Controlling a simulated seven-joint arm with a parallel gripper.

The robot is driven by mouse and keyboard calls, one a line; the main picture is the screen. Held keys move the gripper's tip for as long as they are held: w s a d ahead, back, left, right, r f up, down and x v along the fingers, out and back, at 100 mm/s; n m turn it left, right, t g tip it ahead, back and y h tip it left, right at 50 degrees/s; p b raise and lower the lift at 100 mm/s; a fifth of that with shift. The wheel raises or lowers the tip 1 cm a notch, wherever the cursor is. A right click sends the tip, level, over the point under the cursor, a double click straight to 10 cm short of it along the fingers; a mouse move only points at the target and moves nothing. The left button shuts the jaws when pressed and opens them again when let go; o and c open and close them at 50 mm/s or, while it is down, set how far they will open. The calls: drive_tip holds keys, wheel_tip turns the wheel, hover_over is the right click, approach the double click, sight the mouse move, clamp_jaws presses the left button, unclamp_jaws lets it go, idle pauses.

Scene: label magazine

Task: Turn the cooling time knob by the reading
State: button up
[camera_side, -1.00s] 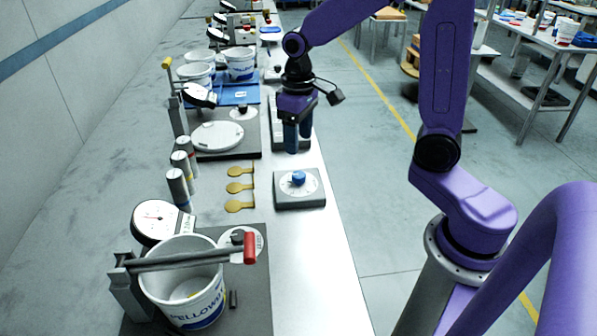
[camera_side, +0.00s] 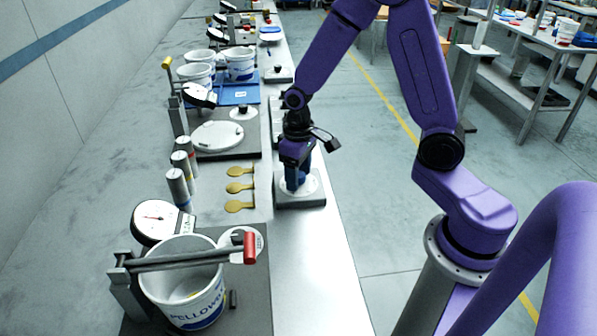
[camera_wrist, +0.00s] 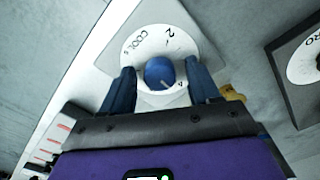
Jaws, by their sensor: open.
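The cooling time knob (camera_wrist: 160,73) is blue with a pale pointer line. It sits at the middle of a white dial (camera_wrist: 150,43) marked "COOL s", 2 and 4, on a grey block (camera_side: 312,203). The pointer line slants toward the 4 side. My gripper (camera_wrist: 160,88) is open, its blue fingers on either side of the knob, with a gap visible at each side. In the side view my gripper (camera_side: 296,188) is down over the dial and hides the knob. A gauge with a red needle (camera_side: 157,217) stands by the near white bucket (camera_side: 190,290); its value is too small to read.
Several brass tags (camera_side: 240,188) lie left of the dial block. A red-handled lever (camera_side: 249,248) crosses the near bucket. The bench strip in front of the block is clear.

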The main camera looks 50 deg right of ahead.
drive_tip(key=shift+c, duration=0.2)
drive_tip(key=c, duration=1)
drive_tip(key=shift+m, duration=2.9)
drive_tip(key=o, duration=1)
drive_tip(key=shift+o, duration=0.2)
drive_tip(key=shift+r, duration=0.15)
